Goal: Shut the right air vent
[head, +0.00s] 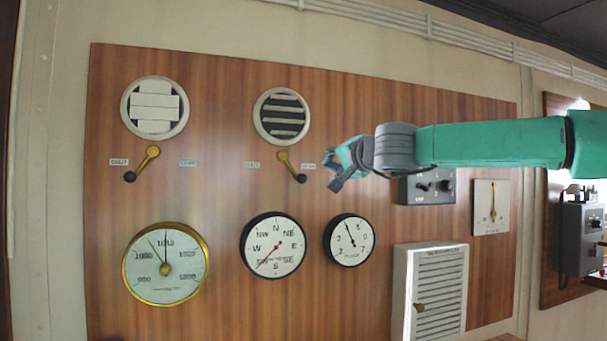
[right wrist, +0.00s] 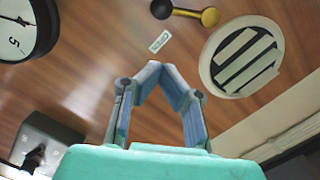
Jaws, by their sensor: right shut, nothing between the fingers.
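The right air vent (head: 284,116) is a round cream grille on the wood panel, with dark gaps between its slats; it also shows in the right wrist view (right wrist: 241,57). Its brass lever (head: 289,165) has a black knob hanging down and right, on the side of the "OPEN" label (head: 305,166). The lever also shows at the top of the right wrist view (right wrist: 188,13). My right gripper (head: 335,176) is shut and empty, just right of the knob and apart from it; its fingertips meet in the right wrist view (right wrist: 154,70). My left gripper is out of view.
The left vent (head: 155,107) has closed slats, and its lever (head: 143,163) points down-left to "SHUT". A barometer (head: 165,264), compass dial (head: 273,246) and small gauge (head: 349,240) sit below. A grey switch box (head: 427,187) and louvred cabinet (head: 431,290) stand out at the right.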

